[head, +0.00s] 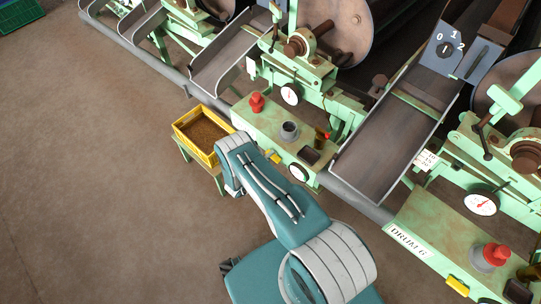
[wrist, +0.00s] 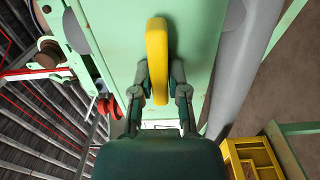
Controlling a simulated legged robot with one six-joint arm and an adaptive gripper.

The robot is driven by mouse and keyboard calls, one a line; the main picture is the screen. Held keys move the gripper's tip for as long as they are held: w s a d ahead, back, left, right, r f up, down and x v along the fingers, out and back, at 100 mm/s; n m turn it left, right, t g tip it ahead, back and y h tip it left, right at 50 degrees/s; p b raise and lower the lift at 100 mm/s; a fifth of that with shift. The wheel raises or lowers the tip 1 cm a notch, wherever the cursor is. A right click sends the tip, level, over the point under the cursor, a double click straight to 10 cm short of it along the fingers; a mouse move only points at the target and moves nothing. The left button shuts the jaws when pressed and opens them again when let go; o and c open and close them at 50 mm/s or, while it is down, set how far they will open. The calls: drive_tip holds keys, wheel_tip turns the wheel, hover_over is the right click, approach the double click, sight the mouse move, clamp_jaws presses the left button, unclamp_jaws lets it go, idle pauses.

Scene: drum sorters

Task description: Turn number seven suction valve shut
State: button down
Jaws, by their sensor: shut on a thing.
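The yellow valve handle (wrist: 157,50) stands out from a pale green panel in the wrist view. My gripper (wrist: 160,78) has one finger on each side of the handle and is shut on its near part. In the head view a bit of the yellow handle (head: 273,157) shows at the front of the green machine, beside my teal arm. My arm hides the fingers there. No number for this valve can be read.
A yellow crate of brown grain (head: 205,134) stands on a green stand left of my arm. The neighbouring machine, labelled DRUM 6 (head: 409,239), has its own yellow handle (head: 457,285). A grey pipe (head: 355,202) runs along the machines.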

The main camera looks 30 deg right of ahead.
drive_tip(key=shift+w+a+f, duration=0.1)
drive_tip(key=shift+a, duration=0.05)
drive_tip(key=c, duration=0.6)
unclamp_jaws()
drive_tip(key=shift+c, duration=0.2)
drive_tip(key=v, duration=1.2)
